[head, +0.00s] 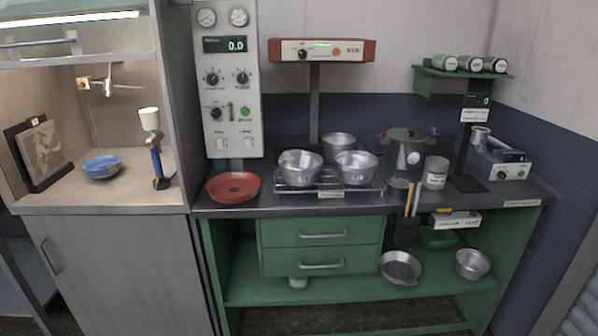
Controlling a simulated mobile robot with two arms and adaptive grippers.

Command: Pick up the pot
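A tall grey metal pot (407,160) with a dark lid stands upright on the dark countertop, right of centre, in the head view. Metal pans, one at the left (300,167), one at the right (356,167) and one behind (338,146), sit on or by a wire rack (328,190) left of the pot. I cannot tell for certain which vessel the task means. Neither of my grippers is in view.
A red dish (233,187) lies left of the rack. A white-grey canister (435,172) stands right of the pot. A scale-like device (500,163) is at the right. A shallow pan (401,267) and a bowl (472,263) are on the green lower shelf (340,285).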

